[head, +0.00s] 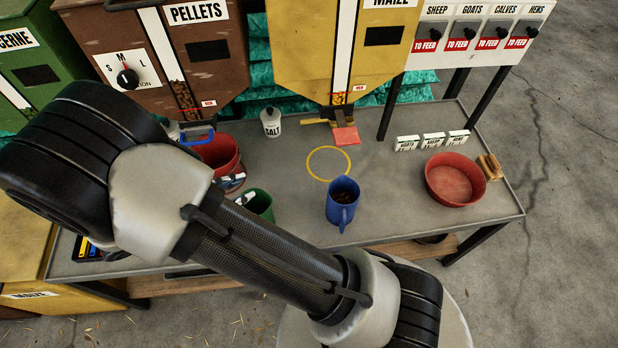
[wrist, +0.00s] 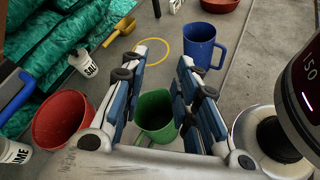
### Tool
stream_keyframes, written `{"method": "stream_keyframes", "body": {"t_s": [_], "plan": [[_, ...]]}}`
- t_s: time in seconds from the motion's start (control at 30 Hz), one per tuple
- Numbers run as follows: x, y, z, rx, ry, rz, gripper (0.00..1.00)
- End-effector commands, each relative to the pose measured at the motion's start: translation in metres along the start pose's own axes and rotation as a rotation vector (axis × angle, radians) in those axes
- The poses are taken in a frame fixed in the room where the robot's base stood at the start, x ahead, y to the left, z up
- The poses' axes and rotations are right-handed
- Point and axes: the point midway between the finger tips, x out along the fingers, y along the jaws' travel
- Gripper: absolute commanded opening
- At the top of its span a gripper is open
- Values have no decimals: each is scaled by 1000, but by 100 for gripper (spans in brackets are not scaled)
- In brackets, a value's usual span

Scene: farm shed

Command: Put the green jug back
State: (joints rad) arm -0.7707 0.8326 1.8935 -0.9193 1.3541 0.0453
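The green jug (head: 263,206) stands on the grey bench, partly hidden behind my arm in the head view. In the wrist view, the green jug (wrist: 153,112) shows between the two fingers of my gripper (wrist: 163,62). The gripper is open, with a finger on each side of the jug and gaps visible. I cannot tell how far above the jug the fingertips are. The blue jug also shows in the wrist view (wrist: 199,45).
A red bucket (head: 219,153) stands close left of the green jug. A salt container (head: 271,122) is behind. A red bowl (head: 454,180), a tan brush-like item (head: 489,167) and small label cards (head: 433,140) are at the right. Feed hoppers line the back.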

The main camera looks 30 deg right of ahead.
Motion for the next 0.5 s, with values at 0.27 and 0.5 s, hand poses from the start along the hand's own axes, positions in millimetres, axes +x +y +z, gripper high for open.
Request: {"method": "stream_keyframes", "body": {"t_s": [0.27,0.5], "plan": [[7,-10,118,392,215,-377,28],[0,-41,192,758,421,-620,28]]}}
